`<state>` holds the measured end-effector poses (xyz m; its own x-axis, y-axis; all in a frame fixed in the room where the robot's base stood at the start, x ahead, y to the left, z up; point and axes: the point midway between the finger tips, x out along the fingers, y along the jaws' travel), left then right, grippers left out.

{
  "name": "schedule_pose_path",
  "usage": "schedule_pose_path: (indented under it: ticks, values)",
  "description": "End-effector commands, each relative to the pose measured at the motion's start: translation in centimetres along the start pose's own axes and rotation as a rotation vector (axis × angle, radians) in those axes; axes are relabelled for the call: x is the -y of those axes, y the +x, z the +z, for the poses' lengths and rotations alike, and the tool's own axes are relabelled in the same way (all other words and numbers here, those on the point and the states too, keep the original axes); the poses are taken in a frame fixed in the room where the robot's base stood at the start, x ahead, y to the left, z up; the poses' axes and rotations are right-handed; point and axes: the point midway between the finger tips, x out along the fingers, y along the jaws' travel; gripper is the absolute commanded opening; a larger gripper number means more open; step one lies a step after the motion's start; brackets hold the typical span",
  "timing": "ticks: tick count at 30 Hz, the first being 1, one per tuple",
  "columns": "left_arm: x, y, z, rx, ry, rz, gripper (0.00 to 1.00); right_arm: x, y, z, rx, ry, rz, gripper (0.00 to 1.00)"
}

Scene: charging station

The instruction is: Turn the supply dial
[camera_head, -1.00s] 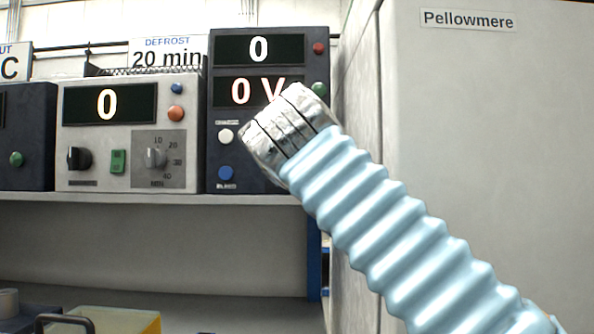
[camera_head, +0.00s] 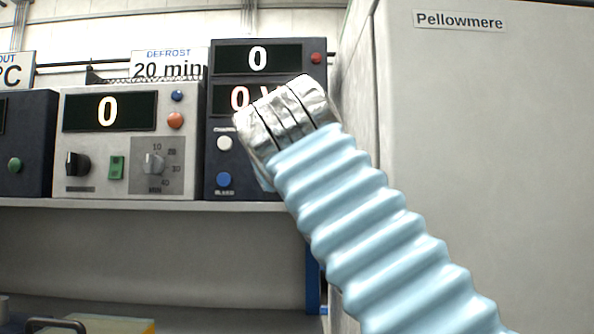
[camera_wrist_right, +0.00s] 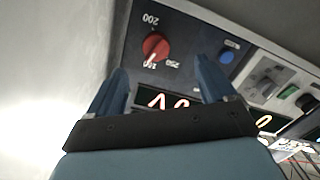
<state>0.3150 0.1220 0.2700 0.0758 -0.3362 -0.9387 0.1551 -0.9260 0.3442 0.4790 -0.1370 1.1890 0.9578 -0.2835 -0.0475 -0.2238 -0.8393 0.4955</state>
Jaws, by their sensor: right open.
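The supply is a dark unit (camera_head: 260,45) at the right end of the shelf in the head view, with displays reading 0 and 0 V, the lower one partly covered by my right arm. Its red dial (camera_wrist_right: 155,47) shows in the right wrist view, with a white pointer mark and numbers including 200 and 250 around it. The dial is hidden behind my arm in the head view. My right gripper (camera_wrist_right: 160,67) is open, its two blue fingers spread and pointing toward the panel, with the dial beyond the gap between them. They look apart from it. My left gripper is not in view.
A blue button (camera_wrist_right: 228,55) sits beside the dial on the same panel. A light grey unit (camera_head: 90,185) with knobs and buttons stands to the left on the shelf (camera_head: 150,204). A tall grey cabinet (camera_head: 480,150) labelled Pellowmere stands close on the right.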

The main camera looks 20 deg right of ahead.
Motion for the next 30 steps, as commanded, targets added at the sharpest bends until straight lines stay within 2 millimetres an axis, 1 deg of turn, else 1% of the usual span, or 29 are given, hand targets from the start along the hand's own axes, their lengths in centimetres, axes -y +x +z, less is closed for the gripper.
schedule_pose_path:
  ticks: [1, 6, 8, 10, 14, 21, 24, 27, 30]
  values:
    - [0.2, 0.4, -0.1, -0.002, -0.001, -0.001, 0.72, 0.0, -0.5, 0.0, -0.011, 0.049, 0.008, 0.84]
    - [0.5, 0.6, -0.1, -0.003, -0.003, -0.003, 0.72, -0.6, -1.5, -0.8, -0.044, 0.162, 0.013, 0.84]
    - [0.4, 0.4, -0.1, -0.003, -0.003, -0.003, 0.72, -0.8, -1.3, -1.0, -0.047, 0.175, 0.014, 0.84]
    - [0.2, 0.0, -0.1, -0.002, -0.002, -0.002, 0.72, -0.9, -0.5, -1.2, -0.046, 0.178, 0.014, 0.84]
    - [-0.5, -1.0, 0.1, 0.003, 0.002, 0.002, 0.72, -1.1, 1.9, -1.4, -0.043, 0.176, 0.015, 0.84]
    - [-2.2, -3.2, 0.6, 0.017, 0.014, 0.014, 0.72, -1.3, 7.5, -1.8, -0.043, 0.174, 0.015, 0.84]
    - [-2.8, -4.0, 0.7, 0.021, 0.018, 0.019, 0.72, -1.3, 9.4, -1.8, -0.044, 0.175, 0.016, 0.84]
    - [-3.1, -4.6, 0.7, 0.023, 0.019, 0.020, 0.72, -1.2, 10.8, -1.8, -0.045, 0.175, 0.014, 0.84]
    - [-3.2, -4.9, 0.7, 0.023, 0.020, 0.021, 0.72, -1.1, 11.7, -1.7, -0.046, 0.175, 0.014, 0.84]
